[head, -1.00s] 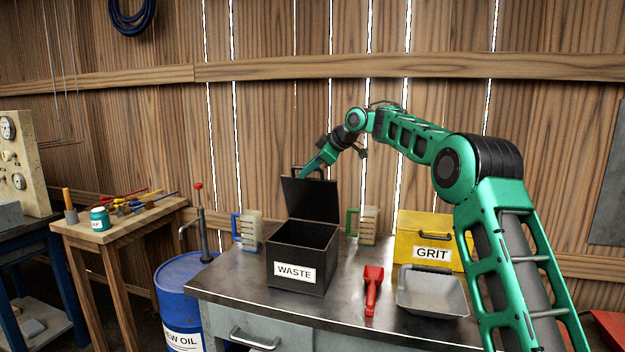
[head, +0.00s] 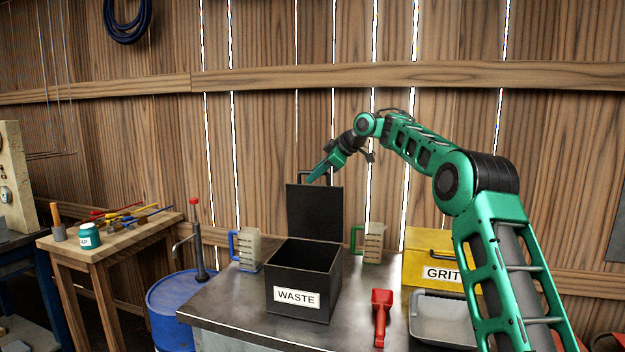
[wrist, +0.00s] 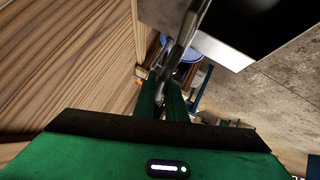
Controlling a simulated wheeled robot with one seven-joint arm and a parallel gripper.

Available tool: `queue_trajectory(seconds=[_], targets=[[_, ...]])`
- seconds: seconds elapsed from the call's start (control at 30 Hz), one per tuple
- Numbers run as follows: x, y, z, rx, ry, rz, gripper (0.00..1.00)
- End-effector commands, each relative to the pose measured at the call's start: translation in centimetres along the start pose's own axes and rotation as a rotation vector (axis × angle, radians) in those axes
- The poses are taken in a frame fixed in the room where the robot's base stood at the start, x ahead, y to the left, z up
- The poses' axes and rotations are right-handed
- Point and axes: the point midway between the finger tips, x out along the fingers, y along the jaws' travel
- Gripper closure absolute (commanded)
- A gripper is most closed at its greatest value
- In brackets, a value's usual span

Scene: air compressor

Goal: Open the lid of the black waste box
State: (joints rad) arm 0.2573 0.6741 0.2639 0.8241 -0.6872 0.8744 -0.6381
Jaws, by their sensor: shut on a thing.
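The black waste box (head: 303,298) stands on the workbench with a white WASTE label on its front. Its inside is open to view from above. Its black lid (head: 315,214) stands about upright at the back edge of the box. My gripper (head: 315,175) is at the lid's top edge, shut on the lid's handle. In the wrist view my gripper's green fingers (wrist: 166,100) close around a grey bar, the lid handle (wrist: 183,42). The fingers hide part of the handle.
The wooden wall (head: 270,130) is close behind the lid. Two small holders, one with a blue handle (head: 246,248) and one with a green handle (head: 371,242), flank the box.

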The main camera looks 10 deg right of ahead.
Motion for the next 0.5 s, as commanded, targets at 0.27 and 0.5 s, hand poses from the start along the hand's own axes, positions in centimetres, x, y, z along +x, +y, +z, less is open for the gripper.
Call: queue_trajectory(seconds=[0.27,0.5], targets=[[-0.64,0.55,0.7,0.005,-0.005,0.009,0.75],[-0.69,0.57,0.83,0.006,-0.005,0.009,0.71]])
